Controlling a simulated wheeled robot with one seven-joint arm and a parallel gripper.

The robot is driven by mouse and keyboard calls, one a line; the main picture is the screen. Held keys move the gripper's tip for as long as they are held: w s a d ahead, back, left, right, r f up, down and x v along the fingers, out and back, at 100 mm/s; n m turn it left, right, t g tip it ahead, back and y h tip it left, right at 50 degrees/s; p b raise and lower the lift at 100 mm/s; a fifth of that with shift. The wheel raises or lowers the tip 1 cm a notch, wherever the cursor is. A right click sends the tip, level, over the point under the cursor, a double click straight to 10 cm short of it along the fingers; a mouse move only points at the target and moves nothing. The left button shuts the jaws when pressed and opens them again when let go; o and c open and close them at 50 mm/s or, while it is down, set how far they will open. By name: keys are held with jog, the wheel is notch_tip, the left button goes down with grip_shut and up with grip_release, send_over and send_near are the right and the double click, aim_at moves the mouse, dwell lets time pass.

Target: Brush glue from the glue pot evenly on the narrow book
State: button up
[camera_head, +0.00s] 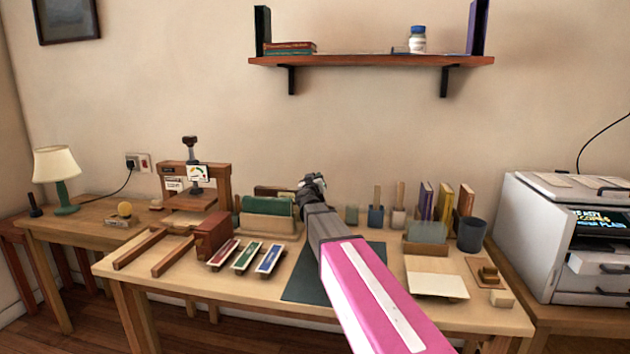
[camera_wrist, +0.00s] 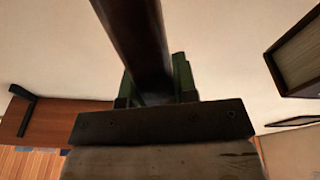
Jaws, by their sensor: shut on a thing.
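My gripper (camera_head: 313,184) is raised over the back of the desk in the head view. In the wrist view its green fingers (camera_wrist: 158,85) are shut on the dark handle of a wide brush (camera_wrist: 165,122), with a riveted dark band and a pale bristle-like end below. The brush is not clear in the head view. Small pots with upright sticks, one blue-grey (camera_head: 376,216) and one pale (camera_head: 398,218), stand right of the gripper, and a larger dark pot (camera_head: 471,235) stands further right. I cannot tell which is the glue pot. I cannot single out the narrow book.
A dark green mat (camera_head: 305,285) lies partly under my arm. Three coloured pieces (camera_head: 245,257), a wooden press (camera_head: 190,196) and a green book in a cradle (camera_head: 265,207) are left. Upright books (camera_head: 444,203) and a pale board (camera_head: 436,284) are right. A shelf (camera_head: 370,61) hangs above.

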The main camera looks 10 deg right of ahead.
notch_tip(320, 180, up, 7)
dwell(0.9)
dwell(0.4)
